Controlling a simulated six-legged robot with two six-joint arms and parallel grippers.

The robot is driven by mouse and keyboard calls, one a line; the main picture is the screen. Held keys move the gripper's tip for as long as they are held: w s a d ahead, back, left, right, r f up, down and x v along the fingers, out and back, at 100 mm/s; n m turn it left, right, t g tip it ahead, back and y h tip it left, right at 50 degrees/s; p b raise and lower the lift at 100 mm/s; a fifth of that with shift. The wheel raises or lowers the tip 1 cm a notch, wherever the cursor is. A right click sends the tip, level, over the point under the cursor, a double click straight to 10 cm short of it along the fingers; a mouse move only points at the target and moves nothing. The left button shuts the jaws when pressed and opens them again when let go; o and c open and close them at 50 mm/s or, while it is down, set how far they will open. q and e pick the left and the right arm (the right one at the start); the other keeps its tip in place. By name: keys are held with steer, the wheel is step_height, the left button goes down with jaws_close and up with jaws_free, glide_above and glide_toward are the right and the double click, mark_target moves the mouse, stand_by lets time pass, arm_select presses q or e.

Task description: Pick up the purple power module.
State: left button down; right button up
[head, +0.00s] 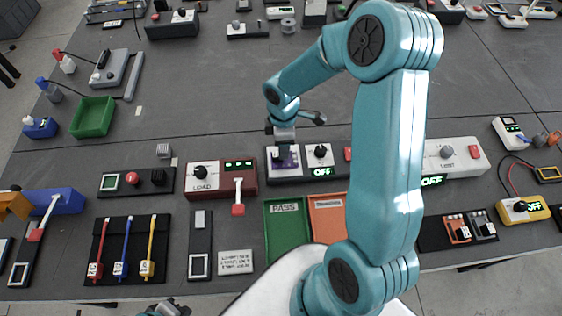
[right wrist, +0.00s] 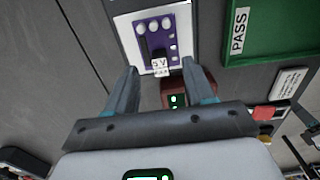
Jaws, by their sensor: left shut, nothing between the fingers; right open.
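The purple power module (head: 287,160) sits in the white-faced left bay of a dark unit in the head view, partly covered by my right arm's wrist. In the right wrist view the module (right wrist: 158,45) has pale round knobs, a dark handle and a "5 V" label. My right gripper (right wrist: 160,68) is open, its fingertips either side of the label and short of most of the module. I see no grip; whether they touch it, I cannot tell. My left gripper (head: 167,308) shows small at the head view's bottom edge, shut and empty, far from the module.
A red LOAD box (head: 203,178) stands just left of the module's unit. A green PASS tray (head: 287,232) and an orange tray (head: 327,217) lie in front. A second dial and green display (head: 320,153) adjoin the module on the right. Bare table lies behind.

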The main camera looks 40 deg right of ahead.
steer(key=shift+a+f+b, duration=0.2)
steer(key=shift+f+b, duration=0.1)
steer(key=shift+f, duration=0.15)
steer(key=f+b, duration=0.2)
steer(key=f, duration=0.1)
steer(key=f+b, duration=0.1)
steer(key=shift+w+d+f, duration=0.15)
steer(key=shift+w+f, duration=0.1)
steer(key=shift+s+r, duration=0.1)
steer(key=shift+r, duration=0.15)
steer(key=shift+f, duration=0.1)
jaws_close()
step_height(320, 180, up, 20)
steer(key=shift+n, duration=0.3)
